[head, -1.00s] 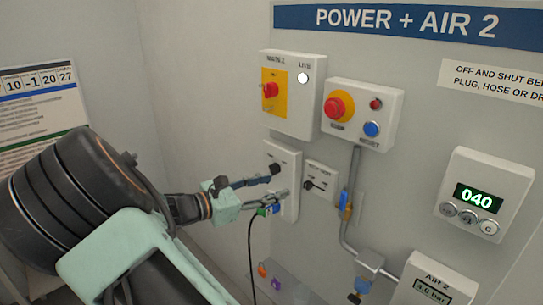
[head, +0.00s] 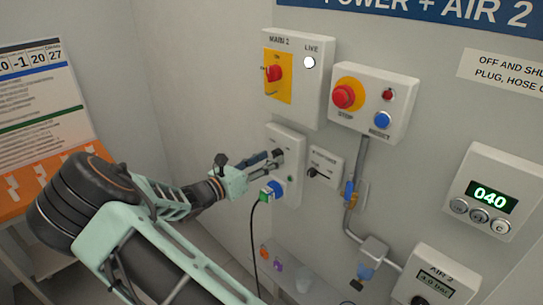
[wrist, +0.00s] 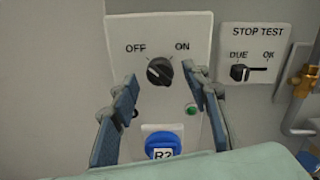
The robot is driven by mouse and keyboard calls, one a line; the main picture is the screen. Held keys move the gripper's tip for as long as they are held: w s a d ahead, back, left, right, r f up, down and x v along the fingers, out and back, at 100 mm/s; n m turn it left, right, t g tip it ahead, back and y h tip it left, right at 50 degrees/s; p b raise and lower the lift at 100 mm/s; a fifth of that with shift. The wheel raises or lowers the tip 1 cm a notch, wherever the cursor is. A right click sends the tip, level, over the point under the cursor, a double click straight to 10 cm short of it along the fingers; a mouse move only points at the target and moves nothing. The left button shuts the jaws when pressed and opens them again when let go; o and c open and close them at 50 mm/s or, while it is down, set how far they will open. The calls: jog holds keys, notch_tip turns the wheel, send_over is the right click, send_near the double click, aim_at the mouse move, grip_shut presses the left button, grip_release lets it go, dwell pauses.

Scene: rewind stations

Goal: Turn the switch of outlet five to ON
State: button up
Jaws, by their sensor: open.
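The outlet panel (wrist: 184,28) carries a black rotary switch (wrist: 159,71) between the words OFF and ON. Its white mark appears to lean up and left, toward OFF. The outlet's number is not readable. My gripper (wrist: 164,79) is open and empty, with one finger on each side of the switch; whether a finger touches it I cannot tell. In the head view my gripper (head: 268,163) reaches the panel (head: 296,142) from the left, near the switch (head: 278,153).
A blue plug (wrist: 163,141) sits below the switch, its label partly hidden, with a green lamp (wrist: 191,110) above right. A STOP TEST selector box (wrist: 252,54) is close right. A cable (head: 253,235) hangs below. The MAIN 2 box (head: 312,88) and stop-button box (head: 394,92) are above.

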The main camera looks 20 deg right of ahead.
jog(key=shift+x, duration=0.8)
jog(key=shift+c, duration=0.7)
jog(key=c, duration=1)
jog(key=shift+m, duration=0.3)
jog(key=m+b, duration=1.7)
jog(key=b, duration=0.1)
jog(key=shift+f, duration=0.1)
jog(key=shift+m, duration=0.3)
